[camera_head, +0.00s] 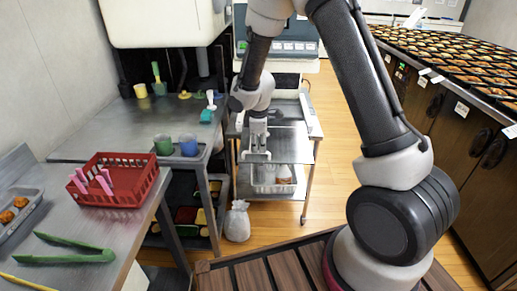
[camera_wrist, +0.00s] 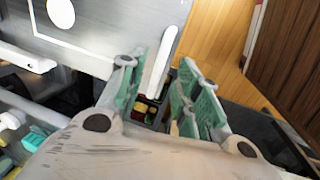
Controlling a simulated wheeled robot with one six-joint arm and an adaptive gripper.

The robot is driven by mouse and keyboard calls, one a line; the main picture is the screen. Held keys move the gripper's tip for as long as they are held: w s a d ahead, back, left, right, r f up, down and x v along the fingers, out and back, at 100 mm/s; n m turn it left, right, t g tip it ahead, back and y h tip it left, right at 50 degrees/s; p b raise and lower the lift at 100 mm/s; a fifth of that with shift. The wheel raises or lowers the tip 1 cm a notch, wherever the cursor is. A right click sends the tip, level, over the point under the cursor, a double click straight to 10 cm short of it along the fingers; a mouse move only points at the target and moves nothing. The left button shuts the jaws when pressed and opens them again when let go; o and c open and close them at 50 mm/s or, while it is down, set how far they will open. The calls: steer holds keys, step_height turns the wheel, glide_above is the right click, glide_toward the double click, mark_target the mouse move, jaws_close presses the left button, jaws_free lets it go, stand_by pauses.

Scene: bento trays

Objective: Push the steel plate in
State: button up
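The steel plate (camera_head: 288,144) is a flat grey sheet that sticks out of the front of a wheeled metal stand. My gripper (camera_head: 257,155) points down over its left front part in the head view, with its fingers apart and nothing seen between them. In the wrist view the green-padded fingers (camera_wrist: 160,98) are spread, and a flat grey metal surface (camera_wrist: 115,22), likely the plate, lies beyond them at upper left. A white strip runs along its edge between the fingers. I cannot tell whether my gripper touches the plate.
Below the plate, a clear bin (camera_head: 272,178) sits on the stand's lower shelf. A white bag (camera_head: 237,221) stands on the floor. At left are a red basket (camera_head: 118,178), green tongs (camera_head: 65,250) and two cups. Food trays (camera_head: 455,62) fill the right counter. Wooden floor (camera_head: 335,150) is clear between.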

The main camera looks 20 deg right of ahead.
steer(key=shift+w+d+f, duration=0.1)
steer(key=shift+w+f, duration=0.05)
steer(key=shift+f, duration=0.6)
steer(key=shift+w+f, duration=0.1)
steer(key=shift+f, duration=0.6)
jaws_close()
